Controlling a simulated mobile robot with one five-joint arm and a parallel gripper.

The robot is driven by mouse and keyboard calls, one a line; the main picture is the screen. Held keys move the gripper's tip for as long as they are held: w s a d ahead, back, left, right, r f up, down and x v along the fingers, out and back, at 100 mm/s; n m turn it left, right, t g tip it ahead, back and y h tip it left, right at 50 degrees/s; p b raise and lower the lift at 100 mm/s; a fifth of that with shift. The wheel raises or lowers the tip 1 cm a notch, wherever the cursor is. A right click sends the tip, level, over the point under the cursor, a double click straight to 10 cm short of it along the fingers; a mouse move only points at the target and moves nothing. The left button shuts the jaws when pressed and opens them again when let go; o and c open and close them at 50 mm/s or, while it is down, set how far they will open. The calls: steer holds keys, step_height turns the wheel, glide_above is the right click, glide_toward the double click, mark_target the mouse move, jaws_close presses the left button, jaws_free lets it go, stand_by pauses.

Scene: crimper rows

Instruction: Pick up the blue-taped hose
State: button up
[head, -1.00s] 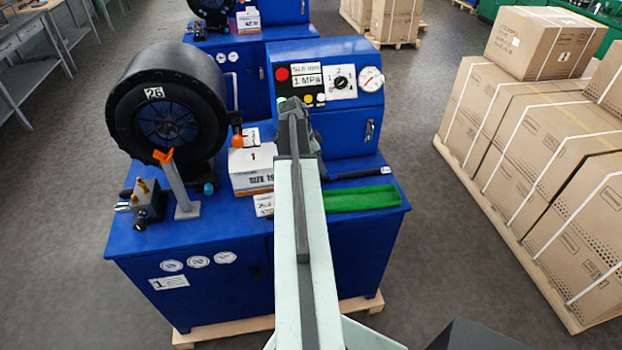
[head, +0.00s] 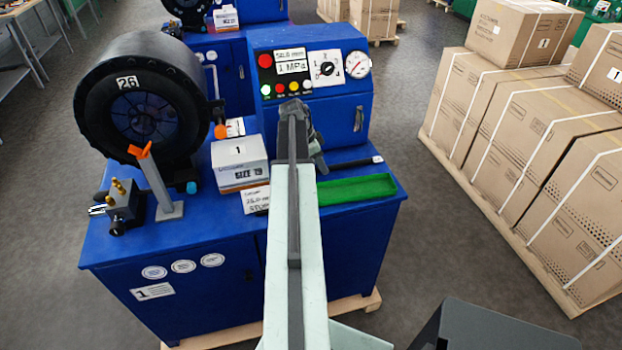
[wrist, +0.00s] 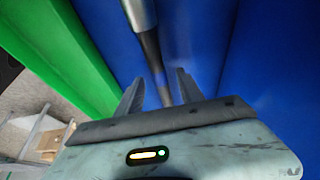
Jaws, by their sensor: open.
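A dark hose (head: 350,163) lies on the blue bench behind the green tray in the head view, its left part hidden by my arm. In the wrist view a dark hose (wrist: 154,52) with a bright metal end at the top runs between the fingers of my gripper (wrist: 160,88). My gripper is open, one finger on each side of the hose, and not closed on it. No blue tape is clear on this hose. A small teal-blue end (head: 192,187) shows below the black crimper head; what it belongs to is unclear.
The green tray (head: 355,189) lies along the bench front, close beside my gripper. A control box (head: 310,85) stands behind. The crimper head (head: 140,100), an orange-topped post (head: 158,180) and a white box (head: 240,165) are to the left. Cartons (head: 540,130) stand at right.

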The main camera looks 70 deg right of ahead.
steer(key=shift+x, duration=0.85)
steer(key=shift+r, duration=0.2)
jaws_close()
stand_by(0.5)
